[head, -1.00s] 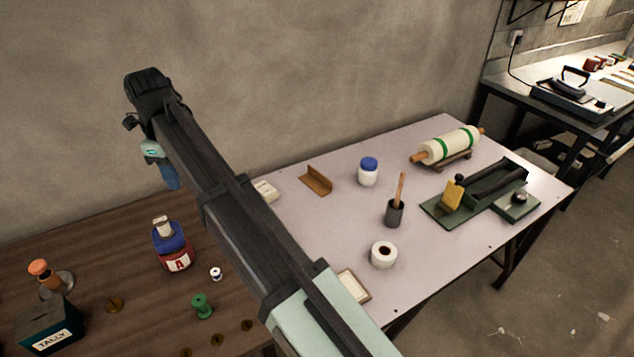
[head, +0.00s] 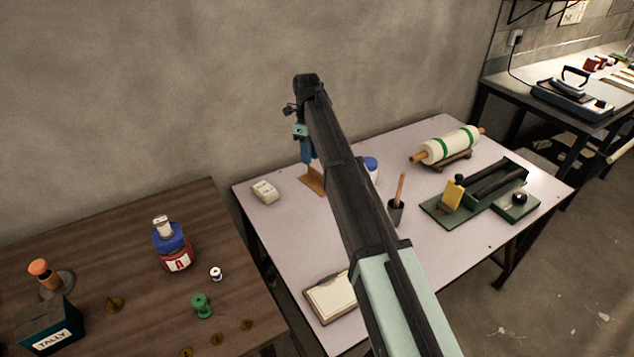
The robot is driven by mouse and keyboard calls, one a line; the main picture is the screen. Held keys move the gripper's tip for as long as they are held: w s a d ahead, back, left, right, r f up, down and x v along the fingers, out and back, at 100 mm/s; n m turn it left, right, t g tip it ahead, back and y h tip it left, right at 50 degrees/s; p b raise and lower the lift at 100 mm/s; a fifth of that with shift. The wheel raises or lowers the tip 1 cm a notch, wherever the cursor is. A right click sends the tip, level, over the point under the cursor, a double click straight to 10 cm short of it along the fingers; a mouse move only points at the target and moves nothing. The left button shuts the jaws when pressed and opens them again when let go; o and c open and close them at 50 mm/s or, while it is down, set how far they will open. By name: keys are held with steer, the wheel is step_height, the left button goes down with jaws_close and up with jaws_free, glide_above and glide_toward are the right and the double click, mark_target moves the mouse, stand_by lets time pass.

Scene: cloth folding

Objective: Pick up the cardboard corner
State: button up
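The cardboard corner (head: 314,182) is a brown folded piece standing on the white table, near its back edge, in the head view. My gripper (head: 307,160) hangs fingers down over it, and its blue-grey fingers overlap the top of the cardboard in the picture. I cannot tell whether they touch it or are still above it. The fingers are seen from the side, so any gap between them does not show. My arm hides part of the table just right of the cardboard.
A pale block (head: 265,191) lies left of the cardboard. A blue-lidded jar (head: 371,165), partly hidden by my arm, stands to the right. Farther right are a dark cup with a wooden stick (head: 397,205), a green tray tool (head: 440,210) and a roller (head: 450,146). A framed pad (head: 330,298) lies in front.

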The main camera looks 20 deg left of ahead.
steer(key=w+d+f+n, duration=0.3)
steer(key=w+n, duration=0.1)
steer(key=w, duration=0.2)
steer(key=n+t, duration=0.2)
steer(key=n, duration=2.6)
glide_above(320, 174)
steer(key=f, duration=0.2)
steer(key=shift+y, duration=0.4)
steer(key=f, duration=0.8)
steer(key=shift+w+d, duration=0.15)
steer(key=shift+w, duration=0.25)
steer(key=shift+s+a+f, duration=0.1)
steer(key=shift+a+f, duration=0.05)
steer(key=shift+f, duration=1.2)
steer(key=shift+s+a+f, duration=0.1)
steer(key=shift+f, duration=1.2)
jaws_close()
